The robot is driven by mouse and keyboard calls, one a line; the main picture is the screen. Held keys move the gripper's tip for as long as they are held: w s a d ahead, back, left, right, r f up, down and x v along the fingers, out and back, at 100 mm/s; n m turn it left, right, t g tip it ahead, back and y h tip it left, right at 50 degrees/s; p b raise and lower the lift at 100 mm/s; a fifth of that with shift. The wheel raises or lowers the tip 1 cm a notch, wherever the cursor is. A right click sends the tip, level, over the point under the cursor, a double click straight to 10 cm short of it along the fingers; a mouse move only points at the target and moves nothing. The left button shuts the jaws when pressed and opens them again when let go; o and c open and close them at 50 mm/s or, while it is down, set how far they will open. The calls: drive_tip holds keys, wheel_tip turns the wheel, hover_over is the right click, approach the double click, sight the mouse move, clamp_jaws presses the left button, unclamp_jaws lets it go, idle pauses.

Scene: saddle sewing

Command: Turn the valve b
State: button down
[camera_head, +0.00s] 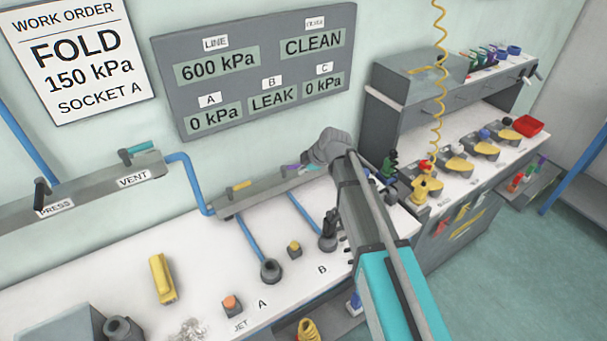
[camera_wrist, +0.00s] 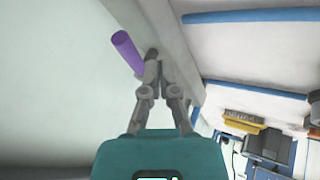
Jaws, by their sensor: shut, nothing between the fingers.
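A purple lever (camera_head: 290,167) is on the lower wall rail, to the right of a yellow lever; a blue pipe runs from below it toward socket B. No valve label is readable here, so I cannot confirm that it is valve b. In the wrist view the purple lever (camera_wrist: 127,52) stands tilted, just left of my gripper (camera_wrist: 157,64). The fingers are shut and empty, with their tips close to the lever's base; I cannot tell if they touch. In the head view my wrist largely hides the fingers.
The yellow lever (camera_head: 240,186) is farther left on the rail (camera_head: 262,197). Socket A (camera_head: 270,270) and socket B (camera_head: 328,243) stand on the white bench below. The wall display (camera_head: 255,70) reads 0 kPa for A, LEAK for B and 0 kPa for C.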

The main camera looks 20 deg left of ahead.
drive_tip(key=shift+w+a+f, duration=0.15)
drive_tip(key=shift+w+a, duration=0.45)
drive_tip(key=shift+w, duration=0.15)
drive_tip(key=shift+a, duration=0.1)
